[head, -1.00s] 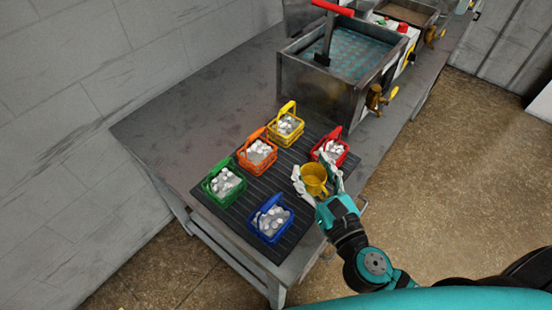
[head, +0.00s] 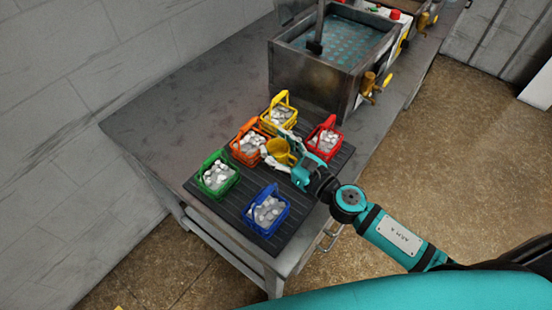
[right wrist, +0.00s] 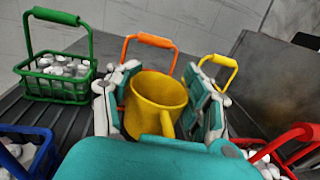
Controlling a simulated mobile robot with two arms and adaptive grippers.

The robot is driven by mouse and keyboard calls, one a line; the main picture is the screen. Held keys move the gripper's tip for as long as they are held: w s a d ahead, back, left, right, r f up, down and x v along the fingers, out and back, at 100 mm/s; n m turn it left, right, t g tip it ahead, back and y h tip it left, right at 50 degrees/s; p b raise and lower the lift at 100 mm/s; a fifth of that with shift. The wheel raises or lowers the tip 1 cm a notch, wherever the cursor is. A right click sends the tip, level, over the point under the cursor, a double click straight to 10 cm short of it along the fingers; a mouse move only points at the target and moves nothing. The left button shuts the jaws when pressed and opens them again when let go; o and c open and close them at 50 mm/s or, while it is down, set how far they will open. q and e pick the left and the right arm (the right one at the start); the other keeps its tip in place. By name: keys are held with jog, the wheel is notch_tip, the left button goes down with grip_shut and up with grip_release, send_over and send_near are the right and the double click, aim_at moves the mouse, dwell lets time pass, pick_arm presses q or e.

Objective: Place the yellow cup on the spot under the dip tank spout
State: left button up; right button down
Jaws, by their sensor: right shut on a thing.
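The yellow cup (head: 281,151) is in my right gripper (head: 284,156), above the dark ribbed mat among the baskets. In the right wrist view the cup (right wrist: 156,103) is upright between the two fingers of my right gripper (right wrist: 158,100), with its handle toward the camera. The dip tank (head: 325,65) stands behind on the table, a metal box with blue-green liquid. Its brass spout (head: 372,85) sticks out of the right side. The spot under the spout is not clearly marked in view. My left gripper is not in view.
On the mat (head: 235,208) stand baskets of white pieces: green (head: 217,181), orange (head: 246,148), yellow (head: 283,112), red (head: 323,145) and blue (head: 264,218). The table (head: 155,130) is bare at left. A grey wall runs along the left.

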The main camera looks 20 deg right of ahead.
aim_at(276, 155)
jog(key=shift+f+b, duration=0.8)
jog(key=shift+f, duration=0.95)
jog(key=shift+f, duration=0.1)
jog(key=c, duration=1)
grip_release()
jog(key=shift+c, duration=0.2)
jog(key=o, duration=0.6)
